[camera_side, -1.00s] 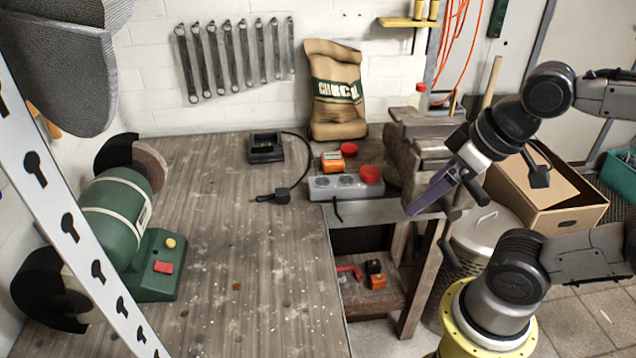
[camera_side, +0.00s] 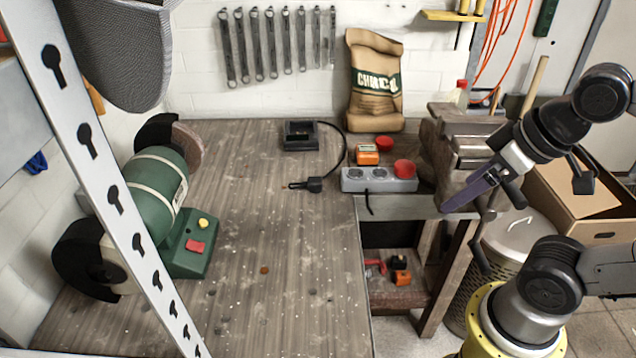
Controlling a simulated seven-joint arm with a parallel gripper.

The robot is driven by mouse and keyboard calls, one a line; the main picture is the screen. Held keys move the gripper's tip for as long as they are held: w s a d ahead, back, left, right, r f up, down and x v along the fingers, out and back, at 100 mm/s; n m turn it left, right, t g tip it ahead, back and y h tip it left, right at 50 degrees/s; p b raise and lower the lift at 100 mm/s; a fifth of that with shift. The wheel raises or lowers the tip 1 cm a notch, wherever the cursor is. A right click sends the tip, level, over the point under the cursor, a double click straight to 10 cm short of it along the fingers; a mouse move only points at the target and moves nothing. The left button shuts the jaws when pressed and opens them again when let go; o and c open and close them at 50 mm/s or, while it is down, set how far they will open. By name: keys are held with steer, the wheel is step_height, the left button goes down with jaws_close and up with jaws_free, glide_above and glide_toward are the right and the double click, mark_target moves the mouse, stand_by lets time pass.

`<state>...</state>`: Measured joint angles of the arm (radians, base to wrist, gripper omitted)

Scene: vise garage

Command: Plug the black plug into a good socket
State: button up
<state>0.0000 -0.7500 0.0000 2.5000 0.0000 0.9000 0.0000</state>
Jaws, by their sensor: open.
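The black plug (camera_side: 314,185) lies on the wooden workbench, left of the grey power strip (camera_side: 352,184). Its cable runs back to a black charger base (camera_side: 299,136). The power strip has several round sockets on top. A red round cap (camera_side: 404,169) covers its right end, and an orange device (camera_side: 367,155) stands just behind it. My gripper (camera_side: 450,207) is off to the right of the strip, near the vise, pointing down and left, and apart from the plug. It is open with nothing seen in it, though its fingers look close together from here.
A green bench grinder (camera_side: 158,190) stands at the left. A vise (camera_side: 465,150) is right of the strip. A paper sack (camera_side: 376,82) stands behind, with another red cap (camera_side: 384,143) near its base.

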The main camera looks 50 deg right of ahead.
stand_by(0.3)
steer(key=shift+c, duration=1.4)
